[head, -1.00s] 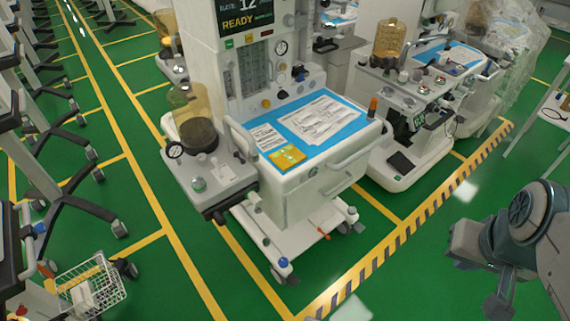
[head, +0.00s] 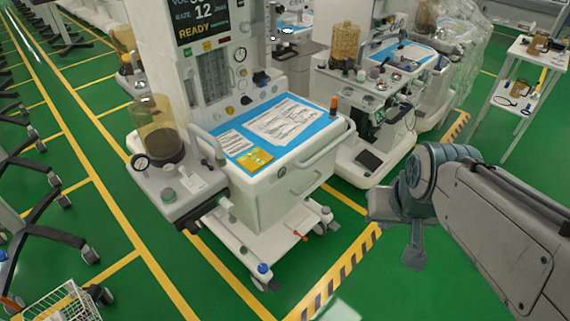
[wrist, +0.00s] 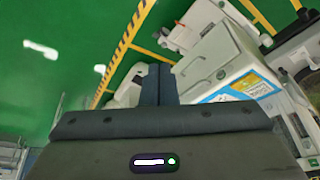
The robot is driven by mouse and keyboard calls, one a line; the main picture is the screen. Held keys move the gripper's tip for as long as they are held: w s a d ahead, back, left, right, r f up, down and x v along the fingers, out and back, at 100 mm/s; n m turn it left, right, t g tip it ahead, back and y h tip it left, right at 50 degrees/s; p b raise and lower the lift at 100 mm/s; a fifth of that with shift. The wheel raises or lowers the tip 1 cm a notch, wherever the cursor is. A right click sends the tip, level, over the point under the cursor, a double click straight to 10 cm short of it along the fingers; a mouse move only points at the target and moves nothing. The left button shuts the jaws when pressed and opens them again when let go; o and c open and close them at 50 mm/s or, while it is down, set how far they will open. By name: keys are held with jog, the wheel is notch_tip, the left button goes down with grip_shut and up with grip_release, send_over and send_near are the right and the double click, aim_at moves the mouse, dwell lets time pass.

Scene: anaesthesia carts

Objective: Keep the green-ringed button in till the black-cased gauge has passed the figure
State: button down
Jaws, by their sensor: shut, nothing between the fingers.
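My gripper (wrist: 159,68) is shut and empty in the wrist view, with dark fingers side by side. In the head view my arm is at the right, well apart from the shelf and over the floor.
The nearest cart (head: 285,188) has a blue mat with papers and a yellow pad on top. A second cart (head: 346,128) stands behind it. A white side table (head: 515,95) is at the far right. Green floor is open in front. A wire basket (head: 65,303) is at lower left.

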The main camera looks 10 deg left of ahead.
aim_at(282, 173)
jog(key=w+a+f+m+t+b, duration=0.2)
jog(key=w+a+f+t+b, duration=0.2)
jog(key=w+f+b, duration=0.5)
jog(key=w+a+f+m+t+y+b, duration=0.1)
jog(key=w+a+f+m+t+b, duration=0.1)
jog(key=w+a+f+t+b, duration=0.3)
jog(key=w+a+f+m+t+y+b, duration=0.1)
jog(key=w+a+f+t+b, duration=0.3)
jog(key=w+f+b, duration=0.9)
jog(key=t+b, duration=0.2)
jog(key=b, duration=0.6)
jog(key=shift+w+a+f+m, duration=0.25)
jog(key=shift+a+f+m, duration=0.1)
jog(key=shift+f+m, duration=0.05)
jog(key=w+a+p, duration=0.2)
jog(key=w+a, duration=0.3)
jog(key=a, duration=0.2)
jog(key=shift+w, duration=0.2)
jog(key=shift+w+a, duration=0.1)
jog(key=shift+w, duration=0.05)
